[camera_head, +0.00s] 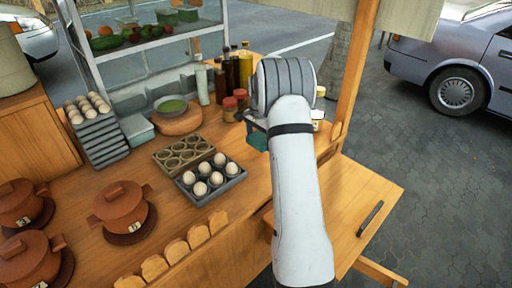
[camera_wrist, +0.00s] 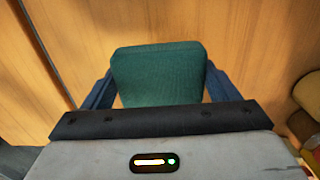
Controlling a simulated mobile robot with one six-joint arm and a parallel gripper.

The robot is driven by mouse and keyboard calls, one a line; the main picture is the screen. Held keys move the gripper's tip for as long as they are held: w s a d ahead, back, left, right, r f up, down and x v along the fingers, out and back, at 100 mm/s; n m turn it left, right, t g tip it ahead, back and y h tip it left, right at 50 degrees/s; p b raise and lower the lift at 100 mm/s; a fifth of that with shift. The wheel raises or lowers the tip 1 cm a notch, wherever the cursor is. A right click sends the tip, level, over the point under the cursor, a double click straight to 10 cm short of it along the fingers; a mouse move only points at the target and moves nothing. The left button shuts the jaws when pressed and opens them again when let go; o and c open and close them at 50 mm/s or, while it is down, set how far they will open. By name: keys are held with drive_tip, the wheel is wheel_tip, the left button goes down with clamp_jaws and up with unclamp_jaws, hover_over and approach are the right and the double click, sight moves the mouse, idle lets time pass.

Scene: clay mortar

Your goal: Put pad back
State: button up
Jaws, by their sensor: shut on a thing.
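The pad is a dark green, cloth-like square (camera_wrist: 160,75) in the wrist view. My gripper (camera_wrist: 160,88) has a dark blue finger on each side of it and is shut on it. The pad hangs over a wooden surface, and its distance from the wood is hard to judge. In the head view a small part of the green pad (camera_head: 258,141) shows left of my arm, near the right end of the counter. My arm hides most of my gripper (camera_head: 252,127) there.
Bottles and red-lidded jars (camera_head: 230,108) stand close left of my gripper. A wooden post (camera_head: 355,70) rises at right.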

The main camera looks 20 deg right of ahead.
sight(259, 154)
drive_tip(key=shift+a+f, duration=0.1)
drive_tip(key=shift+f, duration=1.95)
drive_tip(key=shift+f, duration=0.1)
drive_tip(key=o, duration=0.9)
